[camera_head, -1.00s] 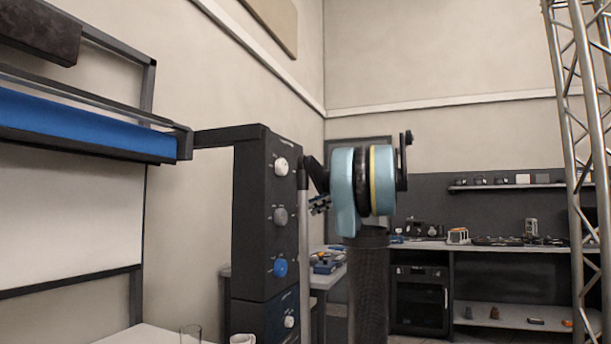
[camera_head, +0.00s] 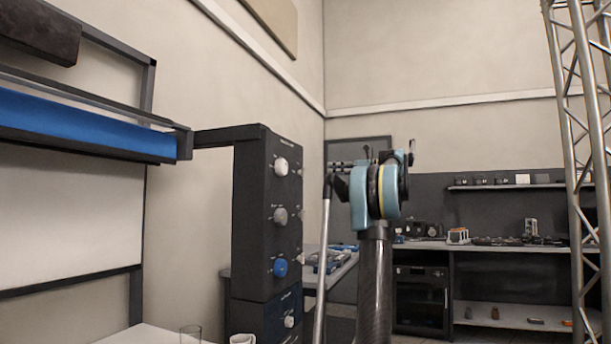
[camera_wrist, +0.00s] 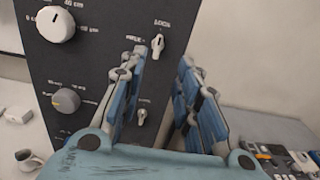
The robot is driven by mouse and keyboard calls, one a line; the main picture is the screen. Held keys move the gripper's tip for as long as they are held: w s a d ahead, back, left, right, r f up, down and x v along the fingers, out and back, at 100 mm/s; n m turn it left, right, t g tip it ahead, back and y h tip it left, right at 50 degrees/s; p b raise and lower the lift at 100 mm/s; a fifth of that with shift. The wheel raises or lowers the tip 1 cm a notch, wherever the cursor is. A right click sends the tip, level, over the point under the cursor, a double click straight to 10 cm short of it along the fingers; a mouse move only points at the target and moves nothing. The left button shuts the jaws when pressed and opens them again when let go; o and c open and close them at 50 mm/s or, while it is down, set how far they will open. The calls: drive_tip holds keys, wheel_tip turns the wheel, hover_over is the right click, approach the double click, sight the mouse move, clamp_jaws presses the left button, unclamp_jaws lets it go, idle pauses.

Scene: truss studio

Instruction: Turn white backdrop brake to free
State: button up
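The black control tower (camera_head: 255,210) carries a white knob (camera_head: 281,166), a grey knob (camera_head: 280,215) and a blue knob (camera_head: 280,267) on its front. A second small lever (camera_wrist: 141,117) sits lower, level with the grey knob (camera_wrist: 66,100). My gripper (camera_wrist: 161,60) is open and empty, its fingers pointing at this face, with the upper lever showing between and beyond the fingertips, apart from them.
A blue backdrop roll (camera_head: 80,125) and a white sheet (camera_head: 70,220) are at the left. A side table (camera_wrist: 280,130) with small items is right of the tower. A metal truss (camera_head: 590,150) stands at the right.

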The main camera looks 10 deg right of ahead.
sight(301, 172)
drive_tip(key=x, duration=1.3)
drive_tip(key=shift+a, duration=0.25)
drive_tip(key=shift+w, duration=0.1)
clamp_jaws()
